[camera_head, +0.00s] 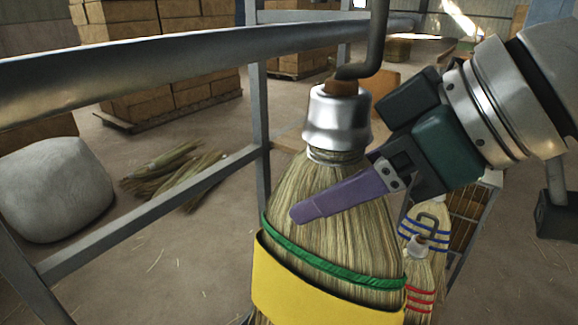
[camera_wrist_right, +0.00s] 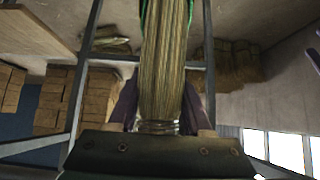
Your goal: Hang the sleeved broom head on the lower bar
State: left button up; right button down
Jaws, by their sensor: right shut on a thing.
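The broom head (camera_head: 330,190) hangs upright in front of me, with straw bristles, a green band, a yellow sleeve (camera_head: 320,290), a silver collar (camera_head: 337,118) and a dark bent hook (camera_head: 376,45). The hook's top is cut off by the picture edge. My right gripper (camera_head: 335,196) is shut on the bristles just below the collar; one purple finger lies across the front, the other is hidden. In the right wrist view the bristles (camera_wrist_right: 165,65) run between both fingers. A thick grey bar (camera_head: 190,58) passes behind the hook; a thinner rail (camera_head: 150,215) runs lower. My left gripper is out of view.
A rack post (camera_head: 261,130) stands left of the broom.

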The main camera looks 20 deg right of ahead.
aim_at(285, 191)
jog(key=shift+w+a+b, duration=0.5)
jog(key=shift+w+a, duration=0.45)
jog(key=shift+w, duration=0.2)
jog(key=shift+w+f, duration=0.1)
jog(key=shift+f, duration=0.05)
jog(key=shift+f+b, duration=0.55)
jog(key=shift+f, duration=0.45)
jog(key=shift+c, duration=1.2)
grip_release()
jog(key=shift+f, duration=0.1)
